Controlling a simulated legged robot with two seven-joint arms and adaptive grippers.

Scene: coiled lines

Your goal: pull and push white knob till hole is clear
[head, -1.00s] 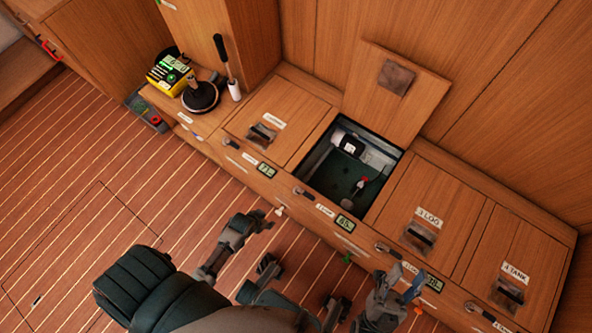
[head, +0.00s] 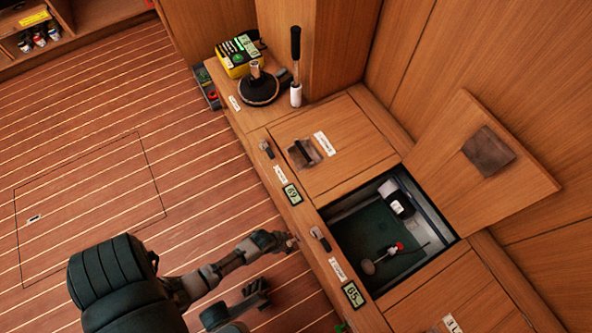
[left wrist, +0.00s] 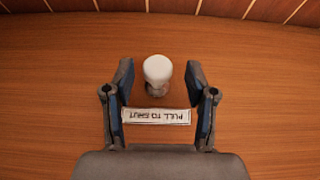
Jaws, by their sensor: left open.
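The white knob (left wrist: 157,70) stands out from the wooden front, above an upside-down label reading PULL TO SHUT (left wrist: 156,116). In the left wrist view my left gripper (left wrist: 158,103) is open, with one finger on each side of the knob and a gap to each. In the head view my left gripper (head: 268,266) is low beside the locker front, and the knob (head: 291,241) shows small near its upper finger. I cannot tell which part is the hole. My right gripper is out of view.
The locker's lid (head: 510,170) leans open at the back. A white-and-black container (head: 397,203) lies inside the locker. The floor at left is clear.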

